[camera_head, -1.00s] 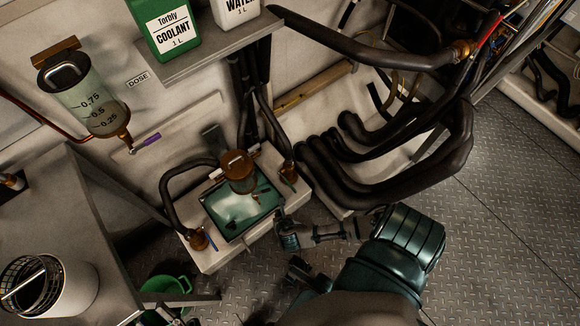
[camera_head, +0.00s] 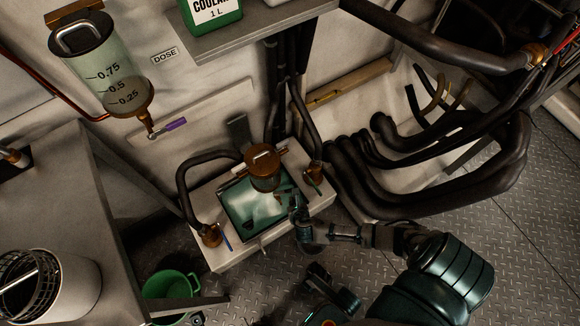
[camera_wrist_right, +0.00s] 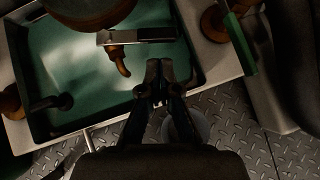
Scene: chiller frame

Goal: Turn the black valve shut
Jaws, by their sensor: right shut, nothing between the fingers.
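The small brass spout (camera_wrist_right: 121,62) in the right wrist view has a dark bar-shaped handle (camera_wrist_right: 136,36) across its top. This looks like the black valve, below the brass-based cup (camera_head: 264,167) on the teal basin (camera_head: 243,212). My right gripper (camera_head: 296,203) reaches over the basin's right front edge. In the right wrist view my right gripper (camera_wrist_right: 160,72) is shut and empty, with its tips just below and right of the spout and apart from the handle. In the head view the handle is too small to make out clearly.
A green-handled valve (camera_head: 313,180) and a blue-handled valve (camera_head: 217,238) flank the basin. Thick black hoses (camera_head: 440,190) lie to the right. A purple-handled valve (camera_head: 168,128) hangs under the dosing vessel (camera_head: 96,65). A green bucket (camera_head: 171,291) stands at lower left.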

